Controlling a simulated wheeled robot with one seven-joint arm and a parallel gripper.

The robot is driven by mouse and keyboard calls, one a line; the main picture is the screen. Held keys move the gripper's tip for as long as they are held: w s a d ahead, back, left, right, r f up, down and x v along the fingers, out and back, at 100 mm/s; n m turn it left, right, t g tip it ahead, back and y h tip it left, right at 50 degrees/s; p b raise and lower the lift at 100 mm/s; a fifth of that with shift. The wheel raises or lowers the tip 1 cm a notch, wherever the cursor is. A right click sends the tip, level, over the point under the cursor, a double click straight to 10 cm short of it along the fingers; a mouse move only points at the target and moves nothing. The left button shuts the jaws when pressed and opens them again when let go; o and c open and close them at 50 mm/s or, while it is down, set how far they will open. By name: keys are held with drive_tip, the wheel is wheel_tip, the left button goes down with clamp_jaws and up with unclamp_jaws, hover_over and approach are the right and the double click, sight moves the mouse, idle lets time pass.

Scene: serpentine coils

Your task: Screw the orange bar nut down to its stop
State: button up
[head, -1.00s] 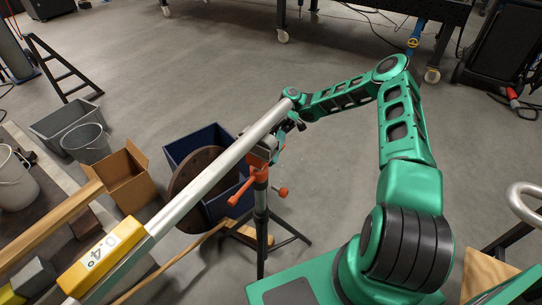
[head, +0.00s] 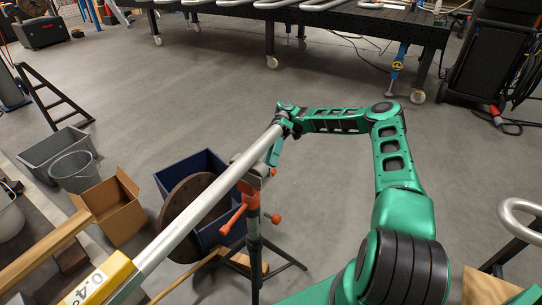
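A stand (head: 255,240) carries an orange bar nut (head: 250,195) near its top, with an orange bar reaching down left and a short orange knob (head: 274,218) on the right. A long silver tube (head: 205,205) rests across the stand's head and partly hides it. My gripper (head: 274,150) is beyond the stand, beside the tube's far end and above the orange parts. It looks apart from the nut. Its fingers are too small and partly hidden to tell whether they are open or shut.
Behind the stand are a brown disc (head: 180,215) and a blue bin (head: 197,165). A cardboard box (head: 115,212) and a grey bucket (head: 75,172) stand left. The floor right of the stand is clear.

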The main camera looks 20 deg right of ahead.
drive_tip(key=shift+v, duration=1.55)
